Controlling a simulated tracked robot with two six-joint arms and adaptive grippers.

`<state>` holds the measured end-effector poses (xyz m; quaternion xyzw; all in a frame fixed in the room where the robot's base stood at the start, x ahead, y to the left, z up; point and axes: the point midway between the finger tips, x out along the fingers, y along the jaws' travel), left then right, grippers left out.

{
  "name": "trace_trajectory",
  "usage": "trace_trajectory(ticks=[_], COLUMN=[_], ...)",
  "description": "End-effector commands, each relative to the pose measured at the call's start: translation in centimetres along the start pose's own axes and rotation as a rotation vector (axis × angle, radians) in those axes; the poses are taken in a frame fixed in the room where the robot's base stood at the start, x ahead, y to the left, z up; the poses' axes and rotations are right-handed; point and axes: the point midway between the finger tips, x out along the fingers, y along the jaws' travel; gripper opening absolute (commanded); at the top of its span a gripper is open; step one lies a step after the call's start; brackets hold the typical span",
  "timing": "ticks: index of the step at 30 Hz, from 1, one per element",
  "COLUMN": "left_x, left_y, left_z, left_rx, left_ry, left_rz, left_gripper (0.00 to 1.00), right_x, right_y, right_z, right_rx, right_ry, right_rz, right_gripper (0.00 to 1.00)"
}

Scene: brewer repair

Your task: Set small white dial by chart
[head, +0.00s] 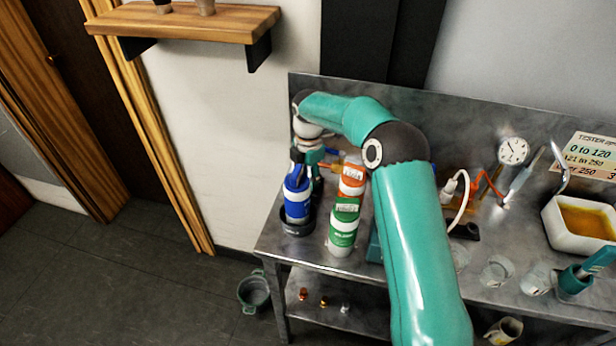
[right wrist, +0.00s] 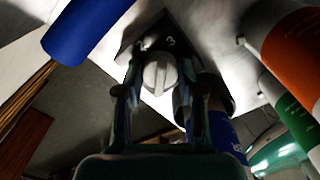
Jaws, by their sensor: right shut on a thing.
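The small white dial (right wrist: 158,74) sits on a dark plate (right wrist: 180,36) marked with a "3" at its upper right in the right wrist view. My right gripper (right wrist: 160,84) has one finger on each side of the dial and is shut on it. In the head view my right arm reaches to the back left of the bench, and the gripper (head: 312,152) is partly hidden behind the bottles; the dial cannot be made out there. My left gripper is not in view.
A round gauge (head: 513,151), a white tray of amber liquid (head: 560,229) and several glasses stand at the right of the metal bench (head: 275,238).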

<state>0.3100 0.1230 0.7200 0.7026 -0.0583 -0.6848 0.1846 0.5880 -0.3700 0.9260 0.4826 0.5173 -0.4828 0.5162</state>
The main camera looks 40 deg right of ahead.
Motion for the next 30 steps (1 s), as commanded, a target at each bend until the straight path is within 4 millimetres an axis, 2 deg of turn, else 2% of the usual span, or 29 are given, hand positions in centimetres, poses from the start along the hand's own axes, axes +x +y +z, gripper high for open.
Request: trace_trajectory(ticks=[12,30], left_x=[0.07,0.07], left_y=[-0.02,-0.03], left_z=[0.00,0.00], left_rx=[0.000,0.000], left_ry=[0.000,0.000], left_rz=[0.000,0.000], left_gripper=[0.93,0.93], right_x=[-0.07,-0.10], right_y=[0.12,0.14], right_z=[-0.01,-0.01], right_rx=[0.248,0.296], right_ry=[-0.001,0.000], right_rz=[0.005,0.006], right_gripper=[0.03,0.03])
